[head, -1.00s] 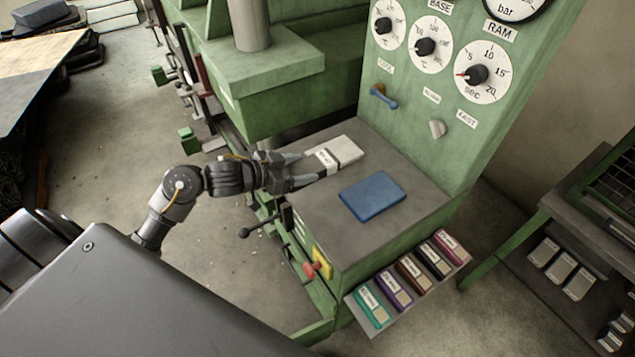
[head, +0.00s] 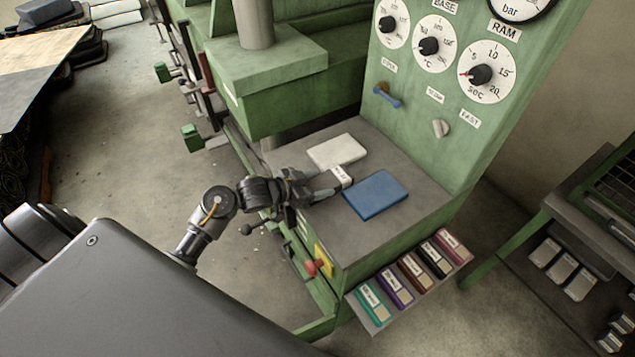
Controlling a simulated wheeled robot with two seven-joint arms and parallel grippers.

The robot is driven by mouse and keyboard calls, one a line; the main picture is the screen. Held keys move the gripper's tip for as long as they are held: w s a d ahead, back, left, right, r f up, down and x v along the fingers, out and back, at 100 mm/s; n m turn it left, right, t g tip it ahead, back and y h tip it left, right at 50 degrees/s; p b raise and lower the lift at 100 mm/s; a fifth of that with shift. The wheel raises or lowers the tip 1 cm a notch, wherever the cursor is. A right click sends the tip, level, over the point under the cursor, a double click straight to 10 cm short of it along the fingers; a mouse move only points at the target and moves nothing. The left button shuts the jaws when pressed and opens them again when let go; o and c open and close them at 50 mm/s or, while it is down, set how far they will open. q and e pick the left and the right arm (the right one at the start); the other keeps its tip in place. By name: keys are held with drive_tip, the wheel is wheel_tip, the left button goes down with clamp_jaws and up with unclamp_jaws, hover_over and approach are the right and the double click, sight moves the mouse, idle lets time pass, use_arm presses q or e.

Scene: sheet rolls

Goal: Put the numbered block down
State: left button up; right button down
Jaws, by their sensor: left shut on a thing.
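The numbered block (head: 342,175) is small and pale, with dark print on its label. My left gripper (head: 329,186) is shut on it, above the grey top of the press table (head: 300,225). The block shows between a white pad (head: 337,151) and a blue pad (head: 376,194), close to the blue pad's upper left corner. I cannot tell whether the block touches the table or a pad. The fingers partly hide its lower side. My right gripper is not in view.
A tray of coloured labelled blocks (head: 414,276) hangs on the table's front. A green panel with dials (head: 429,46) rises behind. A red knob (head: 311,268) and a black-knobbed lever (head: 246,230) stick out at the left. The table's front right is bare.

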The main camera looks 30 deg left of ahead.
use_arm(q)
drive_tip(key=o, duration=1.2)
drive_tip(key=shift+f, duration=0.1)
drive_tip(key=shift+o, duration=0.2)
drive_tip(key=shift+r, duration=0.2)
drive_tip(key=v, duration=1.2)
drive_tip(key=shift+f+b, duration=0.15)
drive_tip(key=shift+b, duration=0.3)
